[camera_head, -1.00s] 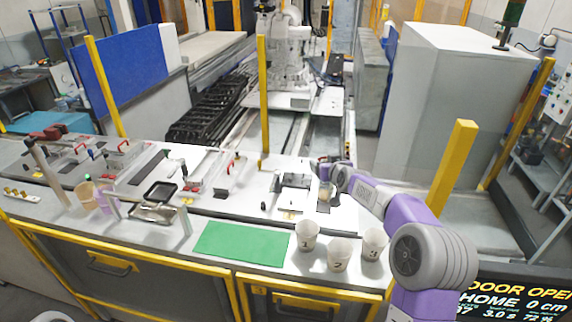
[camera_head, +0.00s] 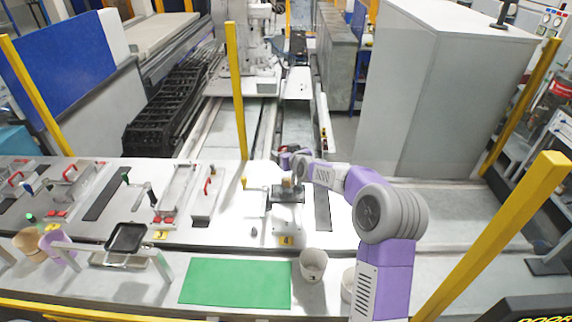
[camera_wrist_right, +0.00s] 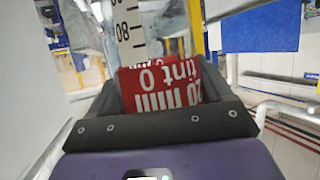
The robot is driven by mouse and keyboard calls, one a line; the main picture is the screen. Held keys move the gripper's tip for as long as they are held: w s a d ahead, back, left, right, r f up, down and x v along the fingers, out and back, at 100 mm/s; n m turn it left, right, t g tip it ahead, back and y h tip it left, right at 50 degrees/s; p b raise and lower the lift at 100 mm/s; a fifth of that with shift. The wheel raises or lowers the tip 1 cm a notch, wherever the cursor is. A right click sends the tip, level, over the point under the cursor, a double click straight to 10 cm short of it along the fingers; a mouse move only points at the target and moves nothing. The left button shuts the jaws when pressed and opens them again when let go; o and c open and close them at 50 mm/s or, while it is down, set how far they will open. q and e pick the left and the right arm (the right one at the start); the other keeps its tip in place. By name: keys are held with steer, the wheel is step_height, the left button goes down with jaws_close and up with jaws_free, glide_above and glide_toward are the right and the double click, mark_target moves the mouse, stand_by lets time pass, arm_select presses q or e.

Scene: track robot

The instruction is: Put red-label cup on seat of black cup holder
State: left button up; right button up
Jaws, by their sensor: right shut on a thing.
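The red-label cup shows in the right wrist view as a red band with white lettering (camera_wrist_right: 160,88) between my right gripper's dark fingers (camera_wrist_right: 165,105). In the head view the cup (camera_head: 288,182) looks small and tan. My right gripper (camera_head: 290,170) is shut on it. The black cup holder (camera_head: 288,197) is a dark flat plate on the light bench. The cup appears over or at this plate; I cannot tell whether it touches. My left gripper is not in view.
A pale cup (camera_head: 313,265) stands right of the green mat (camera_head: 237,283). Another pale cup (camera_head: 348,283) is partly hidden by my right arm. A black tray (camera_head: 126,237) and clamp fixtures (camera_head: 180,190) lie left. A yellow post (camera_head: 236,90) rises behind the bench.

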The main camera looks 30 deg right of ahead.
step_height(320, 180, down, 3)
steer(key=shift+a+f, duration=0.1)
steer(key=shift+w+f, duration=0.1)
steer(key=shift+f, duration=0.25)
steer(key=shift+f, duration=0.1)
steer(key=o, duration=1.3)
